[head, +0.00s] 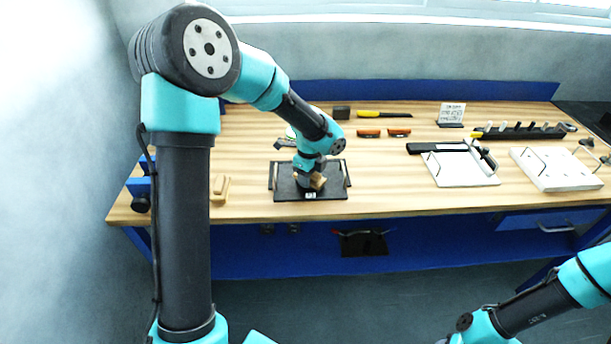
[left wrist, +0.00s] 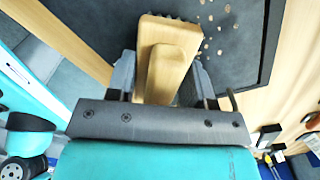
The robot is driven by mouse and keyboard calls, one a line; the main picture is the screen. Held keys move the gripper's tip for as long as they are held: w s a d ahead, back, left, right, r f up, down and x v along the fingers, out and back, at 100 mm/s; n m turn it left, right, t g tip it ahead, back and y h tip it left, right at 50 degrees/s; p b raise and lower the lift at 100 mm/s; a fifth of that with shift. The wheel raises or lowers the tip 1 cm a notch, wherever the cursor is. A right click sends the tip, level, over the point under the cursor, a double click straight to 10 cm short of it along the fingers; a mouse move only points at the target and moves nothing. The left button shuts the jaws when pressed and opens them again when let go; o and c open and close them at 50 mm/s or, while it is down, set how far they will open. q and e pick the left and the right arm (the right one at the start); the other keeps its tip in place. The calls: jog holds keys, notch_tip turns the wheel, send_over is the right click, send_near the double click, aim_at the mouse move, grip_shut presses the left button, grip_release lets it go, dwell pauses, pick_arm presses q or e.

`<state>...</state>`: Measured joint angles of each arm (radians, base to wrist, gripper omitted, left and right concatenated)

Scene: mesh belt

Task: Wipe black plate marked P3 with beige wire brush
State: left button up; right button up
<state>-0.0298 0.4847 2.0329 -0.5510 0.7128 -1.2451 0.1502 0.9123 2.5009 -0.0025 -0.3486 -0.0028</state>
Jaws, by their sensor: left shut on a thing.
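The black plate (head: 284,184) lies on the wooden table at left of centre, with a thin rail along each side and a small white label (head: 311,195) at its front edge. The label is too small to read. My left gripper (head: 308,180) is over the plate, shut on the beige wire brush (head: 318,181). In the left wrist view the brush (left wrist: 168,58) sits between the two fingers, its dark bristles toward the plate (left wrist: 245,35). Pale crumbs (left wrist: 208,28) lie on the plate beside it. I cannot tell whether the bristles touch. My right gripper is out of view.
A second beige block or brush (head: 220,188) lies left of the plate. Behind are two orange-brown brushes (head: 369,133), a dark block (head: 341,112) and a yellow-handled tool (head: 384,114). Table between plate and boards is clear.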

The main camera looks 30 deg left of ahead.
aim_at(321, 176)
pick_arm(q)
jog(key=shift+w+d+f, duration=0.1)
jog(key=shift+w+d, duration=0.35)
jog(key=shift+d, duration=0.3)
jog(key=shift+w+d+f, duration=0.1)
jog(key=shift+w+d, duration=0.35)
jog(key=shift+d, duration=0.3)
jog(key=shift+d, duration=0.1)
jog(key=shift+w+d, duration=0.65)
jog(key=shift+d, duration=0.3)
jog(key=shift+w+d+r, duration=0.1)
jog(key=shift+w+d, duration=0.15)
jog(key=shift+d, duration=0.2)
jog(key=shift+c, duration=1)
jog(key=shift+w, duration=0.1)
jog(key=shift+w+a, duration=0.4)
jog(key=shift+w, duration=0.45)
